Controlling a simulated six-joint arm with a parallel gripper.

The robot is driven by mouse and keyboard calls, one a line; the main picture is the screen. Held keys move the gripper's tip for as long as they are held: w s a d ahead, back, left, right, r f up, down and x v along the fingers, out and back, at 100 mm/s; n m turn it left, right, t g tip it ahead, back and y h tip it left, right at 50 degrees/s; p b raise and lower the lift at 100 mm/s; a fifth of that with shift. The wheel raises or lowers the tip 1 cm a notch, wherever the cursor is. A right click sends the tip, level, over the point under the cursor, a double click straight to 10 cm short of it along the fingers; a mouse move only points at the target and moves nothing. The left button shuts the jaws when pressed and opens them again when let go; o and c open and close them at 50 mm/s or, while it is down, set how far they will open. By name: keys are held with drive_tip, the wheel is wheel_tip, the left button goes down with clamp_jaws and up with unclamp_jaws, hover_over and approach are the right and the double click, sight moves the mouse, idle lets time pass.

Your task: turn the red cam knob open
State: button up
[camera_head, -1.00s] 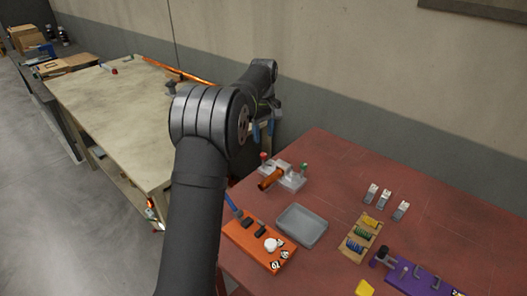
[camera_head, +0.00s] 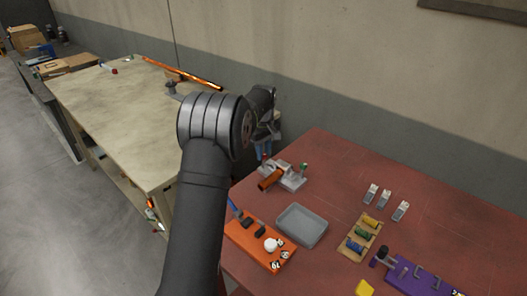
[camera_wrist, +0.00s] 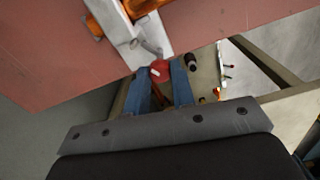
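The red cam knob (camera_wrist: 160,70) shows in the wrist view between the tips of my gripper's two blue fingers (camera_wrist: 160,82). The fingers are apart, one on each side of it; I cannot tell whether they touch it. The knob belongs to a pale grey fixture (camera_wrist: 128,32) with an orange cylinder (camera_wrist: 103,20). In the head view, the fixture (camera_head: 291,181) stands at the left back of the red table, its orange cylinder (camera_head: 270,180) lying in front. My gripper (camera_head: 263,150) is over its left end, partly hidden by my arm, and the knob is barely visible there.
A green knob (camera_head: 304,168) stands on the fixture's right side. A grey tray (camera_head: 302,226), an orange board (camera_head: 247,240), a wooden rack (camera_head: 352,250) and a purple block (camera_head: 407,284) lie nearer on the red table. A wall runs close behind.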

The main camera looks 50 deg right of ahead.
clamp_jaws()
drive_tip(key=shift+m, duration=0.3)
drive_tip(key=m, duration=1.3)
drive_tip(key=shift+m, duration=0.3)
drive_tip(key=m, duration=0.5)
drive_tip(key=shift+m, duration=2.3)
